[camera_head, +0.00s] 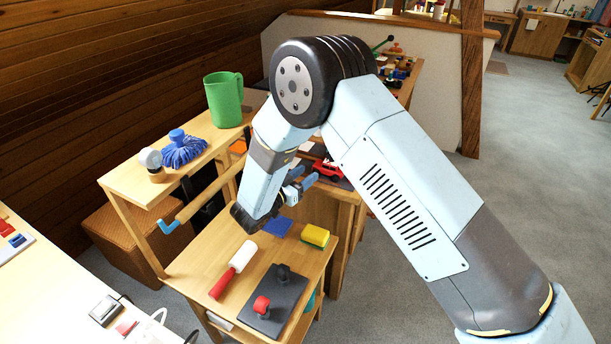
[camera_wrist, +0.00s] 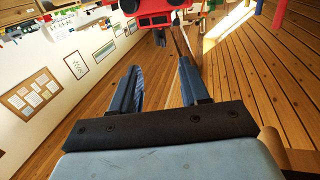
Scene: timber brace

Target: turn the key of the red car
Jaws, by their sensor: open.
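The red car (camera_head: 327,170) stands on the bench beyond the small cart in the head view. It also shows at the top edge of the wrist view (camera_wrist: 155,16), cut off by the frame. The car lies beyond the fingertips.
The cart in front holds a lint roller (camera_head: 233,269), a dark board with knobs (camera_head: 273,310), a yellow sponge (camera_head: 315,235) and a blue cloth (camera_head: 277,226). More small items crowd the bench behind.

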